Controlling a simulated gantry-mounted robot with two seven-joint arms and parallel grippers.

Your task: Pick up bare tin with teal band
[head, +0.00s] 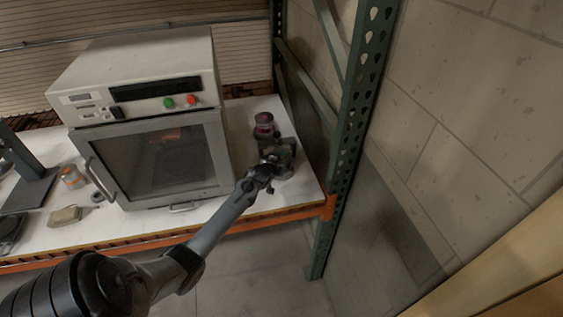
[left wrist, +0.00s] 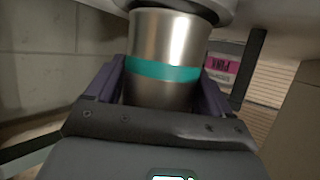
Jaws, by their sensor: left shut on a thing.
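The bare metal tin with the teal band (left wrist: 168,48) fills the middle of the left wrist view, between the two purple-grey fingers of my left gripper (left wrist: 163,85). The gripper is shut on it. In the head view my left gripper (head: 278,158) is at the right end of the white shelf, right of the oven-like cabinet. The tin is mostly hidden there by the gripper, and I cannot tell if it touches the shelf. My right gripper is not in view.
A dark tin with a pink-red band (head: 264,120) stands just behind my gripper; a pink label (left wrist: 222,65) shows in the left wrist view. The white cabinet (head: 150,120) is close on the left, a green rack post (head: 352,110) close on the right. An orange-banded jar (head: 72,176) stands far left.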

